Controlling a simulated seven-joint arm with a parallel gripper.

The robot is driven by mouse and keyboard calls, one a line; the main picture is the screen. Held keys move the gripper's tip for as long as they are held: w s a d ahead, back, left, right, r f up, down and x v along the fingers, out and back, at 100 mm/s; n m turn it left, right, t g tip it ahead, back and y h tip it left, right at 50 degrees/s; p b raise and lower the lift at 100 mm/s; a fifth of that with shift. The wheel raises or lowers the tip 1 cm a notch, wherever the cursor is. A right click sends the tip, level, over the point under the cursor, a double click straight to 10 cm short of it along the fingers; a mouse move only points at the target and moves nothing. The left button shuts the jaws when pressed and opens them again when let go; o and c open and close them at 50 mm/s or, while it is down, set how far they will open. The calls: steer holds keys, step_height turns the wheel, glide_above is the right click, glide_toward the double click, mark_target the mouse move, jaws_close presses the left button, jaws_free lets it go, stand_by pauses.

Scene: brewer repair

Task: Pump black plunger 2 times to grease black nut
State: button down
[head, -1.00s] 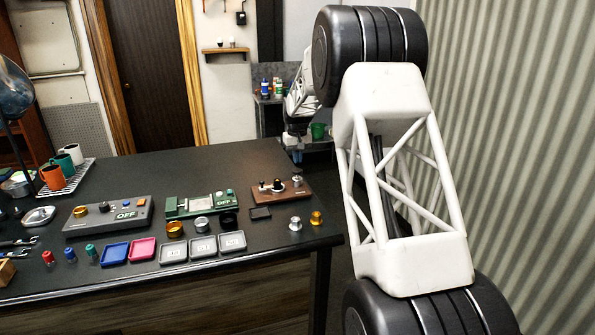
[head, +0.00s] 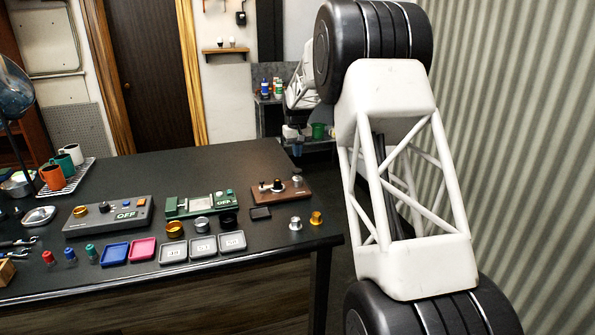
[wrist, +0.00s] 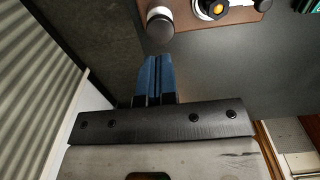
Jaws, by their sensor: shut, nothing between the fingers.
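A brown board (head: 290,194) lies near the right end of the dark table and carries several small fittings. In the wrist view its edge (wrist: 183,22) is at the top. A cylinder with a dark round cap (wrist: 160,23) and a pale body stands near its corner; it may be the black plunger. Beside it a black part with an orange centre (wrist: 217,9) sits on a pale round base, cut by the frame edge; it may be the black nut. My gripper (wrist: 154,60) has blue fingers pressed together and empty, just below the capped cylinder in the picture, apparently apart from it.
A green device (head: 200,205) and a grey device (head: 107,215) stand left of the board. The table behind is clear. A corrugated wall (head: 520,130) is at right.

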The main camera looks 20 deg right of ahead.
steer(key=shift+r, duration=2.15)
steer(key=s+a+r, duration=0.3)
steer(key=s, duration=0.8)
steer(key=s+a+r+t, duration=0.1)
steer(key=s+a+r, duration=0.25)
steer(key=s, duration=0.75)
steer(key=s+a+r, duration=0.3)
steer(key=s+r, duration=0.1)
steer(key=s, duration=0.7)
steer(key=s+a+f, duration=0.1)
steer(key=s+f, duration=0.2)
steer(key=s, duration=0.7)
steer(key=s+a+f+t, duration=0.1)
steer(key=s+a+f, duration=0.1)
steer(key=s, duration=0.9)
steer(key=s+a+f, duration=0.1)
steer(key=s+f, duration=0.3)
steer(key=s, duration=0.7)
steer(key=shift+a+f+t, duration=0.3)
steer(key=shift+f, duration=0.1)
